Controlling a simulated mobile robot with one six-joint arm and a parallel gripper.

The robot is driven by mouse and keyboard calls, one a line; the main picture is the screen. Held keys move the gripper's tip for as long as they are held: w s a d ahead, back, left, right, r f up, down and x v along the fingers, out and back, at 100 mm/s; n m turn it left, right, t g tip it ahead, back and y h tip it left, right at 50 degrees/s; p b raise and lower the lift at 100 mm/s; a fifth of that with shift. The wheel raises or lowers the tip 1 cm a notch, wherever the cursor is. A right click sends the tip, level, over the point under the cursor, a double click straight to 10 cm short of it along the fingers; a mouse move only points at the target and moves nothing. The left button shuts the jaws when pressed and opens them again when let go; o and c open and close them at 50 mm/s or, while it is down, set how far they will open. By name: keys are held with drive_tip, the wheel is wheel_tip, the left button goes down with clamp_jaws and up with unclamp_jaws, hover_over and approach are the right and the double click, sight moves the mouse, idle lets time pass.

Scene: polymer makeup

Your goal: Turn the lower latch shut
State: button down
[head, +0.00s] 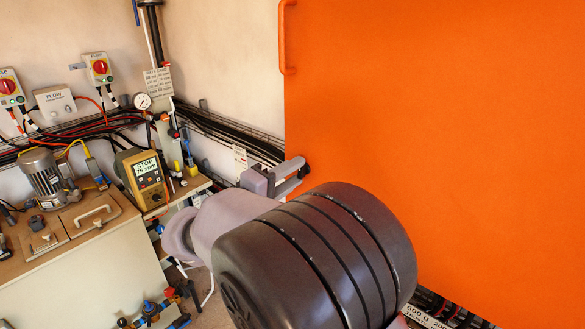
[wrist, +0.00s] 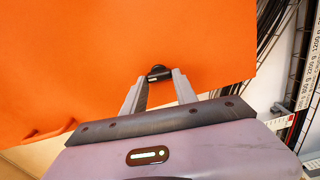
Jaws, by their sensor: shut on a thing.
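A large orange door (head: 440,130) fills the right of the head view. It also fills most of the wrist view (wrist: 70,60). The lower latch (wrist: 159,70) is a small black piece at the door's edge region, with a light mark on it. My gripper (wrist: 160,80) has its two grey fingers on either side of the latch and is shut on it. In the head view, my gripper (head: 300,170) reaches to the door's left edge, and a dark bit of the latch (head: 305,170) shows at the fingertips. The latch's exact turn is hard to tell.
An orange handle (head: 288,38) is on the door's upper left edge. To the left stand a bench with a motor (head: 47,177), a yellow controller (head: 147,180) and a pressure gauge (head: 142,101). Black cables (head: 225,130) run along the wall behind my gripper.

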drive_tip(key=shift+n+p, duration=0.3)
drive_tip(key=shift+n, duration=0.3)
drive_tip(key=shift+f, duration=0.1)
drive_tip(key=c, duration=1)
unclamp_jaws()
drive_tip(key=shift+o, duration=0.2)
drive_tip(key=p+v, duration=0.2)
drive_tip(key=v, duration=1.5)
drive_tip(key=shift+s+p, duration=0.2)
drive_tip(key=shift+p, duration=0.1)
drive_tip(key=shift+a, duration=0.1)
